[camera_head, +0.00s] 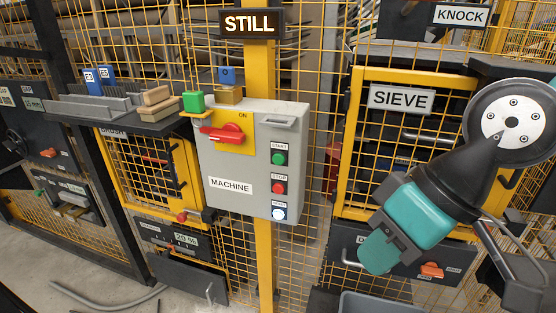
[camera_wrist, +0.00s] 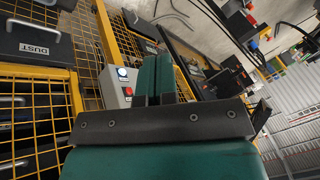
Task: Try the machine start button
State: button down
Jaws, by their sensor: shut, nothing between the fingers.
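The grey machine box (camera_head: 240,190) hangs on a yellow post and bears a MACHINE label. Its green START button (camera_head: 279,158) sits at the upper right of its face, above the red STOP button (camera_head: 278,187) and a lit white button (camera_head: 279,213). A red rotary handle (camera_head: 224,133) lies about level on a yellow plate marked ON. The lit STILL sign (camera_head: 249,23) is above. My gripper (camera_head: 372,264) is shut and empty, right of and below the buttons, apart from the box. In the wrist view my gripper (camera_wrist: 142,28) has the red button (camera_wrist: 127,91) beside it; the green one is hidden.
Green (camera_head: 194,101) and blue (camera_head: 227,76) blocks are at the box's top. A shelf (camera_head: 130,122) with wooden pieces is at left. The yellow-framed SIEVE door (camera_head: 349,130) stands behind my arm. A grey bin (camera_head: 380,303) is below. Space before the buttons is clear.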

aim_at(279, 159)
jog(key=w+a+f+m+t+y, duration=0.2)
jog(key=w+a+m+t+y, duration=0.35)
jog(key=w+a, duration=0.9)
jog(key=w+f+m+t+h, duration=0.1)
jog(key=w+f+m+t, duration=0.1)
jog(key=m+t, duration=0.2)
jog(key=w+f+m+t+h+b, duration=0.1)
jog(key=w+f+m+t, duration=0.2)
jog(key=t, duration=0.5)
jog(key=shift+w+m, duration=0.25)
jog(key=shift+m, duration=0.4)
jog(key=shift+f+t+h, duration=0.1)
jog(key=shift+t+h, duration=0.15)
jog(key=shift+w+d+b, duration=0.2)
jog(key=shift+w+d, duration=0.3)
jog(key=shift+w, duration=0.9)
jog(key=shift+w+d+b, duration=0.15)
jog(key=shift+w+d, duration=0.4)
jog(key=shift+w, duration=0.8)
jog(key=shift+w+d+b, duration=0.2)
jog(key=shift+w+d, duration=0.3)
jog(key=shift+w, duration=0.9)
jog(key=shift+w+d, duration=0.15)
jog(key=shift+w, duration=0.2)
